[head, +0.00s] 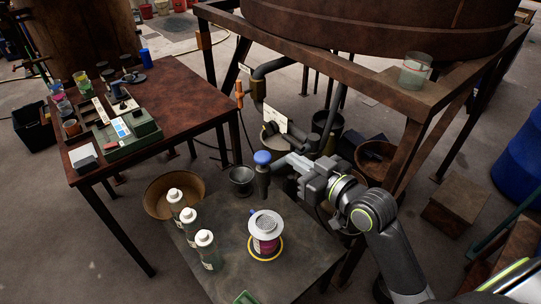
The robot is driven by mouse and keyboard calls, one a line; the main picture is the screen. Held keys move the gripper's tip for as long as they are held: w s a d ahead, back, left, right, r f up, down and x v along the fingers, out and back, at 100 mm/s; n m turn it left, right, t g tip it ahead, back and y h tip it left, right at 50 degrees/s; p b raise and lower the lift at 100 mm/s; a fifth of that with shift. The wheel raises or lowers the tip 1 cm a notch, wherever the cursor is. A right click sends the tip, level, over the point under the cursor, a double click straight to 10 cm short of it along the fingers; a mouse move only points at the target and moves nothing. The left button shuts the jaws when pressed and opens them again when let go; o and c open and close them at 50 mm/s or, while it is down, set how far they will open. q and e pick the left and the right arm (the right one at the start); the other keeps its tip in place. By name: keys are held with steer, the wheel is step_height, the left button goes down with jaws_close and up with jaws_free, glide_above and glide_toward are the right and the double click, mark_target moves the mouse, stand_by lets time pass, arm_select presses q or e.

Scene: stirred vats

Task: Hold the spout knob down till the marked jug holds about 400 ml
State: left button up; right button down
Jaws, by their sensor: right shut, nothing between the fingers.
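A round blue knob (262,157) tops a dark upright cylinder at the middle of the low dark table. My right gripper (277,166) is shut and empty, its fingertips just right of the knob and cylinder; I cannot tell whether they touch. A vessel with a white perforated top, a magenta side and a yellow ring at its base (266,229) stands in front of the knob. A clear, greenish jar (415,69) stands on the vat's frame at the upper right. I cannot tell which is the marked jug, and no fill level is readable. My left gripper is out of view.
Several white-capped bottles (189,220) stand on the low table's left. A dark cup (242,180) is left of the knob and a brown bowl (174,194) lies behind the bottles. Pipes (272,68) and frame legs crowd the back. The low table's front right is bare.

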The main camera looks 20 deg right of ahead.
glide_above(263, 158)
steer(key=d+v, duration=0.1)
steer(key=v, duration=0.2)
steer(key=f, duration=0.1)
steer(key=shift+w+a+f+p, duration=0.1)
steer(key=shift+w+f, duration=0.05)
steer(key=shift+f, duration=0.6)
steer(key=shift+w+a+f+p, duration=0.15)
steer(key=shift+w+f, duration=0.05)
steer(key=shift+f, duration=0.55)
steer(key=shift+w+a+f+p, duration=0.1)
steer(key=shift+w+f, duration=0.05)
steer(key=shift+f, duration=0.6)
